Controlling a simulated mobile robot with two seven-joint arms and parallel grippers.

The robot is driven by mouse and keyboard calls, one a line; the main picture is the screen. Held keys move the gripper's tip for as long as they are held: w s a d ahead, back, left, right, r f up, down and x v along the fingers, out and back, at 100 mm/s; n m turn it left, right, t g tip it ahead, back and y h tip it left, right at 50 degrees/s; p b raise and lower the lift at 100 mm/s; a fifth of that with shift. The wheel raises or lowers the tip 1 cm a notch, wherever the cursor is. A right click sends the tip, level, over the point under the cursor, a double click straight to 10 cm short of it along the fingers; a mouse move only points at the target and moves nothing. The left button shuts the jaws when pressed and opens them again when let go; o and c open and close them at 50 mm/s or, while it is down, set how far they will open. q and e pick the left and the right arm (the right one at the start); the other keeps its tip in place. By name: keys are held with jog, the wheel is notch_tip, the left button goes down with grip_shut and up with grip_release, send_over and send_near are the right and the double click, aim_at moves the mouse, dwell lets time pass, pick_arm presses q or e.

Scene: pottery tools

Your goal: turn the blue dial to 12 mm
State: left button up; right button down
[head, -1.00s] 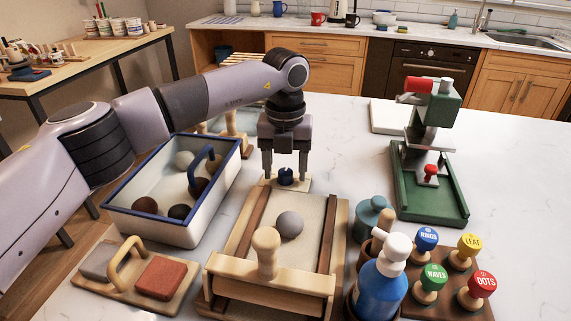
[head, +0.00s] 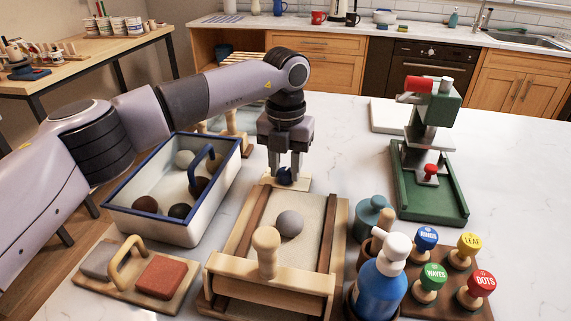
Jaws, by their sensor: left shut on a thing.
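The blue dial (head: 285,177) sits on a small pale wooden plate (head: 303,184) at the far end of the wooden slab-rolling board (head: 254,224). My left gripper (head: 285,174) points down over it, and its fingers are shut on the dial from both sides. The fingers hide part of the dial. Any mm marks on the plate are too small to read. My right gripper is not in view.
A grey clay ball (head: 290,224) lies on the board behind the wooden roller handle (head: 266,250). A blue-rimmed white tray (head: 153,229) stands left, a green press (head: 458,190) right. Stamps and a blue bottle (head: 378,287) stand front right.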

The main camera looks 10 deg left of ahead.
aim_at(286, 170)
pick_arm(q)
jog(key=m, duration=0.4)
jog(key=shift+r+m, duration=0.15)
jog(key=shift+m, duration=0.15)
jog(key=m, duration=0.4)
jog(key=shift+w+m, duration=0.1)
jog(key=shift+m, duration=0.2)
jog(key=o, duration=1)
jog(key=shift+o, duration=0.2)
jog(key=shift+r, duration=3.55)
